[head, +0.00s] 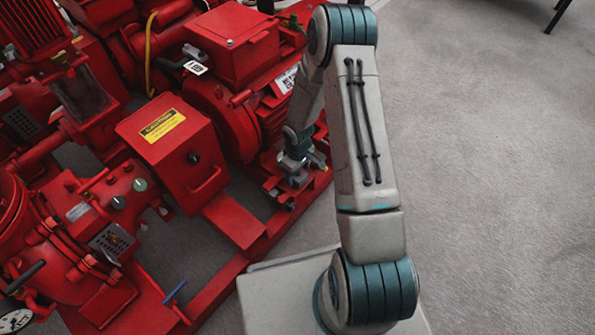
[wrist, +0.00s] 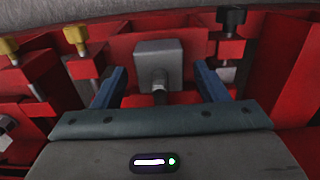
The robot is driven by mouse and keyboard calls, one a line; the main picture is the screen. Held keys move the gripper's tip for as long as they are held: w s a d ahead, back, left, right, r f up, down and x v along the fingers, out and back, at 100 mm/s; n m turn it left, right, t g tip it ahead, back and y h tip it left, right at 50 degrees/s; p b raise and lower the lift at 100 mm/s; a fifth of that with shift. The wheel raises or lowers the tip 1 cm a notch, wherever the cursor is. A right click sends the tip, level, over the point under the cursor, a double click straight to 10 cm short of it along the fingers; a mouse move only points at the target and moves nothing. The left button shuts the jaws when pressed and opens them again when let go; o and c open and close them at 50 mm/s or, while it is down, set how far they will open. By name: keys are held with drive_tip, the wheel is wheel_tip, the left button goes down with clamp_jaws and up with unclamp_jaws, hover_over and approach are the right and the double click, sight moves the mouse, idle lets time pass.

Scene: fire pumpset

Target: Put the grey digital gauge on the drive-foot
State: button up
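The grey digital gauge (wrist: 158,62) is a box-shaped block with a short dark stem, seen between my fingers in the wrist view. My gripper (wrist: 159,72) is open, with its blue fingers on either side of the gauge and a visible gap on both sides. A red ledge (wrist: 135,101) lies under and around the gauge; it appears to be the drive-foot, though I cannot tell for sure. Whether the gauge rests flat on it is partly hidden by my gripper body. In the head view my gripper (head: 294,172) is low at the red base's edge, and the gauge is not clearly distinguishable there.
Yellow-topped fittings (wrist: 76,38) stand to the left, and a black-topped fitting (wrist: 231,22) stands to the right. The red control box (head: 172,145) and motor housing (head: 232,42) crowd the left in the head view. Grey floor (head: 480,150) is clear to the right.

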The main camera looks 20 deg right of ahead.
drive_tip(key=s+d+r+m+h+p, duration=0.1)
drive_tip(key=s+r+m+p, duration=0.2)
drive_tip(key=r, duration=1.2)
drive_tip(key=s+d+r+p, duration=0.15)
drive_tip(key=s+r, duration=0.25)
drive_tip(key=r, duration=1.2)
drive_tip(key=s+a+r+m+t+y, duration=0.1)
drive_tip(key=s+a+r+m, duration=0.2)
drive_tip(key=s+r, duration=0.6)
drive_tip(key=s+m, duration=0.1)
drive_tip(key=s, duration=0.3)
drive_tip(key=shift+s+r+p, duration=0.3)
drive_tip(key=shift+r+p, duration=0.05)
